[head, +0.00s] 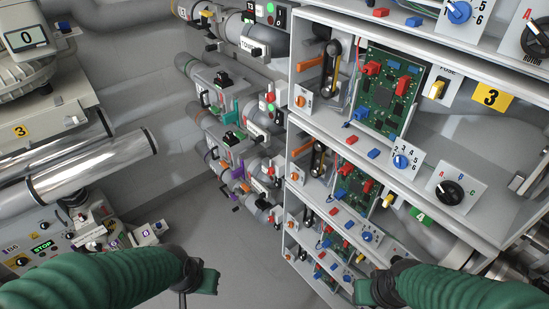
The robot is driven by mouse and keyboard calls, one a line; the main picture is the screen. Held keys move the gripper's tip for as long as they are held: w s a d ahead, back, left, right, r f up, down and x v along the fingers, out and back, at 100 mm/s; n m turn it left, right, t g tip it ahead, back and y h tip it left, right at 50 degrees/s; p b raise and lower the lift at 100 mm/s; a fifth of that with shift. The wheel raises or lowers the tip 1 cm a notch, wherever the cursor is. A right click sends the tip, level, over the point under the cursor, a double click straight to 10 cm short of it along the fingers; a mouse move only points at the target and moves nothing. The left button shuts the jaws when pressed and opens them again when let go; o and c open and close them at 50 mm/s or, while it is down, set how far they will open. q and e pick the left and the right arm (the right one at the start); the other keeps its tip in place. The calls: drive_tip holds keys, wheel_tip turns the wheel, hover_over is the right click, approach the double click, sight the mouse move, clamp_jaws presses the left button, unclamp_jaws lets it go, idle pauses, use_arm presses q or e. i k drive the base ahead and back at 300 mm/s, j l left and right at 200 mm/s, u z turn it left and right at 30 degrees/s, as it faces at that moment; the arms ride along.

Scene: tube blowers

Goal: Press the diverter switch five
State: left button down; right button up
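I cannot make out a diverter switch marked five. My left gripper (204,282) hangs low at the bottom left of centre, at the end of a green sleeved arm, apart from everything. My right gripper (368,291) is at the bottom right, in front of the lowest shelves. Both are seen from behind, and their finger gaps are not clear. Nothing visible is held.
The tall shelved rack (294,73) fills the right, with circuit boards (385,95) and loose coloured blocks. Grey pipe units (228,120) line the wall. The floor (180,215) in the middle is clear.

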sight(277, 182)
drive_tip(key=i+j+z, duration=0.15)
drive_tip(key=i+j, duration=0.25)
drive_tip(key=i+j+z, duration=0.2)
drive_tip(key=i+j, duration=0.15)
drive_tip(key=j, duration=0.3)
